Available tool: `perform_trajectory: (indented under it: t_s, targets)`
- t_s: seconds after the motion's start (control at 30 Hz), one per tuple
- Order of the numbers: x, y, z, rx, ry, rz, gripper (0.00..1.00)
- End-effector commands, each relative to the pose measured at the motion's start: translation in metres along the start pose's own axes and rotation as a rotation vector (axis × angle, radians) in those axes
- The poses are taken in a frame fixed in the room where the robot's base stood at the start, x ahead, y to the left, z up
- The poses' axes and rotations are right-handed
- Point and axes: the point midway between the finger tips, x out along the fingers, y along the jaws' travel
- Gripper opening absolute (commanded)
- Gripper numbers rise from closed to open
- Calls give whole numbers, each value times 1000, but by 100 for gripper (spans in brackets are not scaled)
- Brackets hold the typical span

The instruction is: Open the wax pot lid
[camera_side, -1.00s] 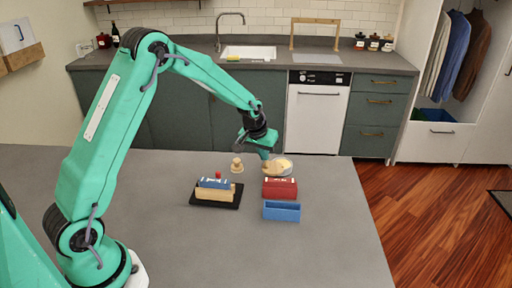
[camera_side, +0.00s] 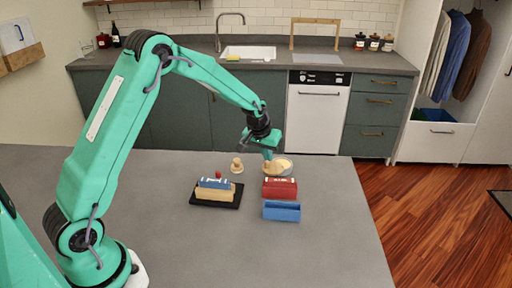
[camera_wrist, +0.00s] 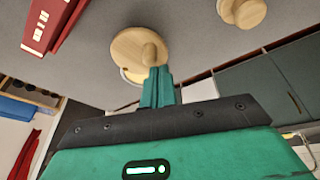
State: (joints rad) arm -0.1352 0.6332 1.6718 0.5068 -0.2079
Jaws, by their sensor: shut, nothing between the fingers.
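The wax pot (camera_side: 287,166) is a small pale round pot at the far side of the grey table. Its tan wooden lid (camera_side: 269,170) shows at the pot's left side, below my fingertips. In the wrist view the round lid (camera_wrist: 127,50) has a raised knob, and a thin whitish rim of the pot (camera_wrist: 128,77) shows beyond its edge. My gripper (camera_side: 268,157) points down at the lid, its fingers together and empty. In the wrist view my fingertips (camera_wrist: 158,72) overlap the lid's edge beside the knob; I cannot tell whether they touch it.
A wooden knobbed piece (camera_side: 237,166) stands left of the pot. A red box (camera_side: 279,188) and an open blue box (camera_side: 282,211) stand nearer the camera. The front table is clear.

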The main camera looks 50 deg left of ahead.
Motion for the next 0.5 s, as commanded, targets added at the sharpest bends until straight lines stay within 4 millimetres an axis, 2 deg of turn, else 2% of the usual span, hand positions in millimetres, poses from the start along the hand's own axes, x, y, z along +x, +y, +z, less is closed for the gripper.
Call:
perform_trajectory:
  t_s: [0.5]
  targets:
    - [1, 0, -3, -1, 0, 0, 0]
